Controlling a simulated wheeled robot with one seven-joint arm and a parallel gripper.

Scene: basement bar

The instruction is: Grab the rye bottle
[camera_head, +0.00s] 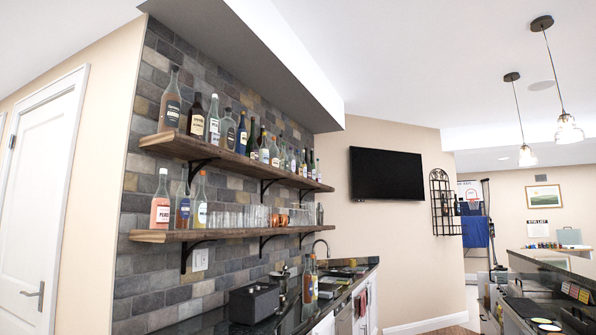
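On the lower shelf (160,236) stand a pink bottle (160,204), a dark bottle (182,205) and a clear bottle with an orange top (200,204). Amber bottles (309,284) stand on the dark counter. The labels are too small to tell surely which bottle is the rye. My gripper is not in view.
Rows of glasses (235,217) and copper mugs (283,219) share the lower shelf. A black box (254,303) sits on the counter (215,322) near a curved faucet (322,243). Another bar counter (540,265) is at right. A white door (38,205) is at left.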

